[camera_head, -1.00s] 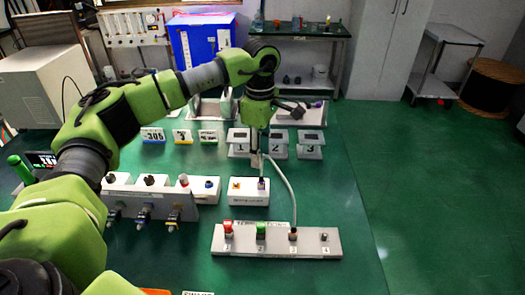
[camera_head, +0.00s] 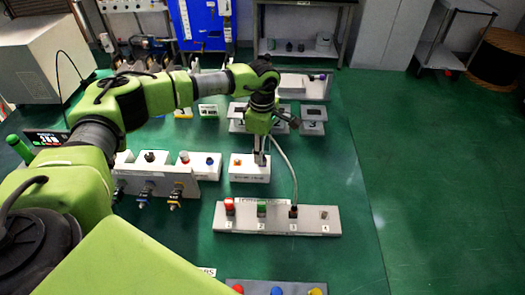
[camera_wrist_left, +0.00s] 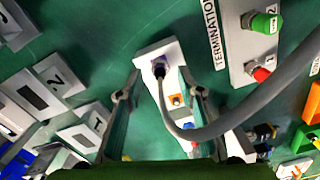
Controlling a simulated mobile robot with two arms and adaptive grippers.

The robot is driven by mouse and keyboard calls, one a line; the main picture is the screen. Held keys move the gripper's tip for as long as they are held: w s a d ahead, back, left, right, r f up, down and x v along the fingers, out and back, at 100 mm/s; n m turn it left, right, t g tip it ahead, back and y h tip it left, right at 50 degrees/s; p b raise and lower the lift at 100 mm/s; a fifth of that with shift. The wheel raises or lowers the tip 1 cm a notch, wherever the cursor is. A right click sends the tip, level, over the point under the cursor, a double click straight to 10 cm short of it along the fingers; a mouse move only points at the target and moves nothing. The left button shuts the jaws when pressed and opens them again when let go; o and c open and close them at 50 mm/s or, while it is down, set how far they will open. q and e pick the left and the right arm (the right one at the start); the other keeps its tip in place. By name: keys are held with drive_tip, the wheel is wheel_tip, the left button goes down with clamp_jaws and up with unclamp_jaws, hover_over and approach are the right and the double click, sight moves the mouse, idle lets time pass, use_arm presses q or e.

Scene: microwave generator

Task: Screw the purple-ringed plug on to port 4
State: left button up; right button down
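The purple-ringed plug (camera_wrist_left: 160,70) stands on the end of a white block (camera_wrist_left: 153,50) in the left wrist view, with a grey cable curving from it. In the head view my gripper mostly hides the plug at the right end of the block (camera_head: 241,173). My left gripper (camera_head: 260,157) points down over that end. In the wrist view the left gripper (camera_wrist_left: 158,92) is open, its fingers apart on either side of the block, not closed on the plug. Port 4 (camera_head: 323,215) is a bare small connector at the right end of the white termination panel (camera_head: 308,228). My right gripper is not in view.
The panel carries a red cap (camera_head: 229,206) at 1, a green cap (camera_head: 261,208) at 2 and a dark connector (camera_head: 293,211) with the grey cable at 3. Numbered grey stands (camera_head: 312,121) stand behind the gripper. Green surface is clear to the right.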

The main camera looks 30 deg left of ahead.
use_arm(q)
drive_tip(key=shift+f, duration=0.9)
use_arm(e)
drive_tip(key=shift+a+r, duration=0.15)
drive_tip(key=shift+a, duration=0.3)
use_arm(q)
clamp_jaws()
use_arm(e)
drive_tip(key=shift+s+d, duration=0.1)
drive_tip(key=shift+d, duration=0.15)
